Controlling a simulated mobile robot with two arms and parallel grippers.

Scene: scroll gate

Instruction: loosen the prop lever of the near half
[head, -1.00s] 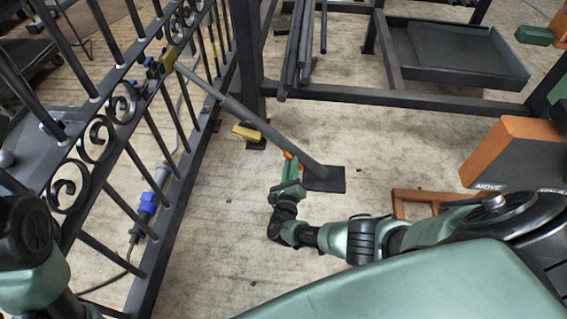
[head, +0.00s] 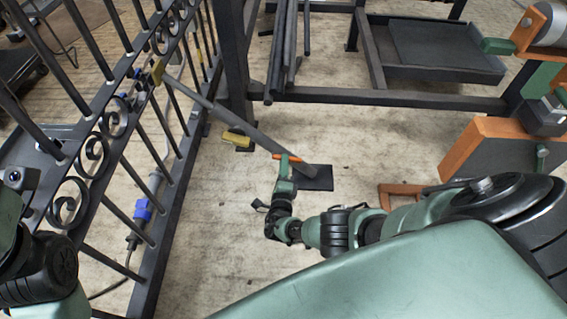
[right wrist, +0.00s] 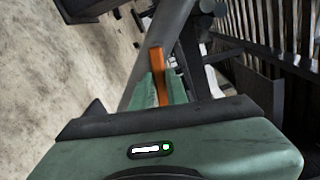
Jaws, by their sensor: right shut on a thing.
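The gate (head: 122,150) is a dark iron frame with bars and scrolls on the left of the head view. A grey slanted prop (head: 228,118) runs from a yellow bracket (head: 150,74) on the gate down to a dark foot plate (head: 318,181) on the floor. The orange lever (head: 289,157) sits low on the prop and also shows in the right wrist view (right wrist: 158,72). My right gripper (head: 285,163) is shut on the lever, its green fingers (right wrist: 162,90) on either side of it. My left arm shows at the left edge; its fingers are out of sight.
A dark rack with a tray (head: 440,55) and several rods (head: 283,50) stands at the back. A yellow block (head: 237,138) is beside the prop. An orange-sided box (head: 485,148) stands at the right. A blue connector with a cable (head: 143,211) lies by the gate.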

